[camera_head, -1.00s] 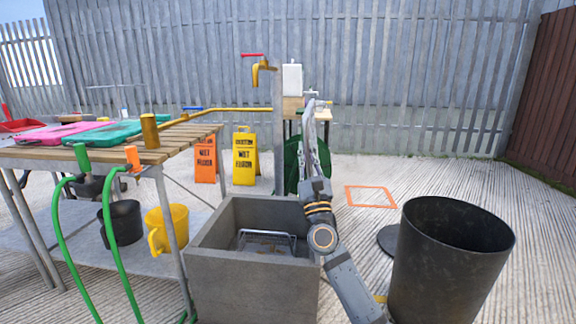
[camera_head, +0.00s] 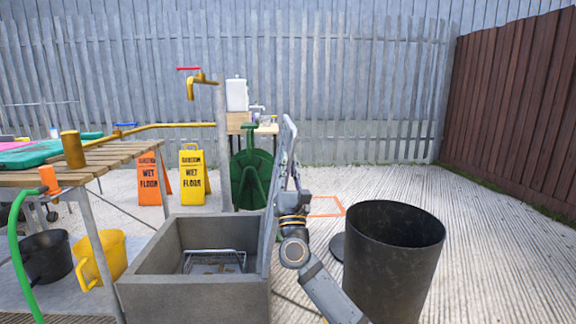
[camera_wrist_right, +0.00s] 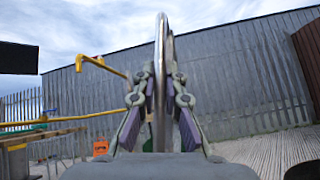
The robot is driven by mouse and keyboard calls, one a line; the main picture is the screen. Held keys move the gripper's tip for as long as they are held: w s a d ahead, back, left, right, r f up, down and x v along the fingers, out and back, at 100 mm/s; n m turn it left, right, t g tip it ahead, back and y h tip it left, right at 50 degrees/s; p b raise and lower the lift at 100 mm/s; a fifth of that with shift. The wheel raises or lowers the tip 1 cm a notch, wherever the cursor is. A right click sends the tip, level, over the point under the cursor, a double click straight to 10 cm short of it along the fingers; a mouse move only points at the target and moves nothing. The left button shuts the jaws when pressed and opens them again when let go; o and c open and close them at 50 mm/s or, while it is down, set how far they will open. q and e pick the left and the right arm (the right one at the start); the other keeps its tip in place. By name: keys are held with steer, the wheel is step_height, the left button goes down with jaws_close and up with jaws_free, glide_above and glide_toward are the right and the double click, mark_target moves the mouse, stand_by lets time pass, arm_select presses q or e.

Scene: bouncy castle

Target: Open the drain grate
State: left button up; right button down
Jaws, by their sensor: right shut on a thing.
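The grey stone basin (camera_head: 190,298) stands low in front of me in the head view. A wire rack-like metal frame (camera_head: 215,262) shows inside it. A thin grey metal piece, seemingly the grate (camera_head: 268,238), stands nearly upright and edge-on at the basin's right side. My right gripper (camera_head: 289,150) is at its upper part, above the basin's right rim. In the right wrist view, the gripper (camera_wrist_right: 160,95) is shut on a thin upright metal edge (camera_wrist_right: 161,60). The grate's flat face and its hinge side cannot be made out. My left gripper is not in view.
A tall black bin (camera_head: 395,270) stands close on the right. A wooden table (camera_head: 110,158) with a green hose is on the left, over a yellow bucket (camera_head: 103,262). A brass tap (camera_head: 200,82) rises behind the basin. The paving at the back right is clear.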

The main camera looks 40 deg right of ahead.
steer(key=shift+f, duration=0.1)
steer(key=c, duration=1.4)
jaws_free()
steer(key=shift+a, duration=0.1)
steer(key=v, duration=1.2)
